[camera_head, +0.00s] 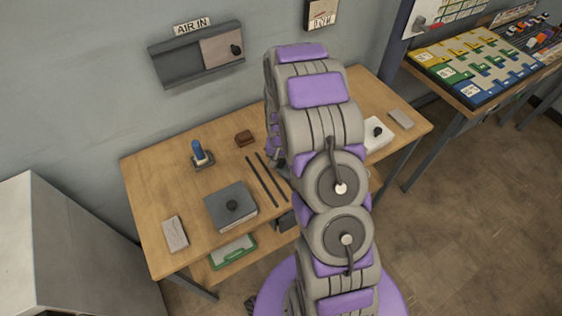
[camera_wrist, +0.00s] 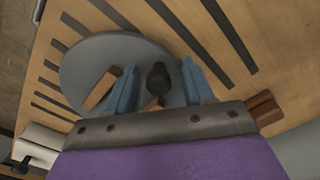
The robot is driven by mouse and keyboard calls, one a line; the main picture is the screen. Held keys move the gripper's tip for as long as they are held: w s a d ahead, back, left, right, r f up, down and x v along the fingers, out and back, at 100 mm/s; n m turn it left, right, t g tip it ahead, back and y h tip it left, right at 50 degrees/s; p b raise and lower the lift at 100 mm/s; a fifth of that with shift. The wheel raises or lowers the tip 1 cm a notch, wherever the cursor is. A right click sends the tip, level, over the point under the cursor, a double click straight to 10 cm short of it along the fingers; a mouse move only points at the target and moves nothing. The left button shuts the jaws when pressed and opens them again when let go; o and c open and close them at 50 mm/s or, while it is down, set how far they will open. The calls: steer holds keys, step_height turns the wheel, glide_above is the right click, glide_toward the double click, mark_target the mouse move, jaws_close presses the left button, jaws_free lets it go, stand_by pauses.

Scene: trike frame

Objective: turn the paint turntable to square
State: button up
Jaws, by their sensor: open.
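The paint turntable (camera_wrist: 85,58) is a round grey disc on the wooden bench in the wrist view. A dark round knob (camera_wrist: 157,78) stands near its middle, and a light wooden piece (camera_wrist: 101,90) shows beside the left finger. My gripper (camera_wrist: 158,72) is open over the disc, with its two blue fingers on either side of the knob. I cannot tell whether the fingers touch the knob or the disc. In the head view my arm hides the turntable and most of the gripper.
Dark strips (camera_wrist: 233,36) run across the bench (camera_head: 144,180) around the disc. A brown block (camera_head: 245,138), a blue-handled item (camera_head: 198,151), a grey knobbed box (camera_head: 231,204) and a white knobbed box (camera_head: 375,133) stand on the bench. A wall rack (camera_head: 180,66) hangs behind.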

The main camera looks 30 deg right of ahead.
steer(key=shift+c, duration=0.2)
jaws_close()
stand_by(0.3)
